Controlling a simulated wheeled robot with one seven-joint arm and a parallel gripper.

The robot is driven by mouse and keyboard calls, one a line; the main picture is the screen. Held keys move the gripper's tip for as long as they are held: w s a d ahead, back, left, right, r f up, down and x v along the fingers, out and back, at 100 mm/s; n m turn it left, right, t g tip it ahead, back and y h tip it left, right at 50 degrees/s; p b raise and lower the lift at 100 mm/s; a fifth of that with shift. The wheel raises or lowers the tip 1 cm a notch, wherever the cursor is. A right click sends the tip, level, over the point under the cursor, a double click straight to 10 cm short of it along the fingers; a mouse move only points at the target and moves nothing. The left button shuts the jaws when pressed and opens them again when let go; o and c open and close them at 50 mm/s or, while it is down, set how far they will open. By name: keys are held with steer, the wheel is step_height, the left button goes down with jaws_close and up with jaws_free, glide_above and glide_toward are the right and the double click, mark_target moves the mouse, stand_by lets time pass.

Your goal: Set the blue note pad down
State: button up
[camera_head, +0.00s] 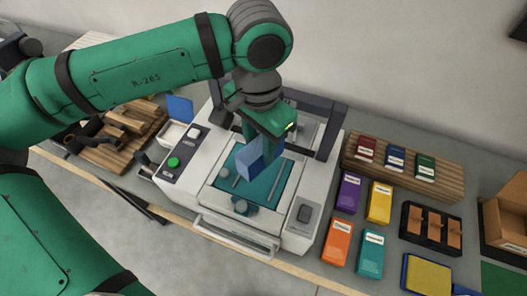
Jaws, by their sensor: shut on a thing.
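My gripper (263,143) points down over the white machine in the middle of the view. It is shut on a blue block-like thing, which I take for the blue note pad (259,162). The pad is tilted in the picture, with its upper part hidden by the jaws. Behind and below it is the teal bed (247,199) of the machine. I cannot tell whether the pad's lower edge touches the bed or hangs above it.
The white machine (186,187) has a dark upright frame (329,133) behind the bed. Purple (348,191), yellow (379,202), orange (337,242) and teal (370,253) packs lie to its right. A wooden board (437,184) carries three small packs. Wooden pieces (122,120) lie left.

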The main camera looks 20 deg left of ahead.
steer(key=shift+w+f, duration=0.75)
steer(key=shift+w+d+f, duration=0.15)
steer(key=shift+w+f, duration=0.05)
steer(key=shift+f, duration=0.15)
steer(key=shift+s+a+f, duration=0.1)
steer(key=shift+a+f, duration=0.1)
steer(key=shift+f, duration=1.35)
steer(key=shift+f, duration=0.1)
steer(key=o, duration=1.3)
steer(key=shift+c, duration=0.2)
steer(key=shift+d, duration=0.1)
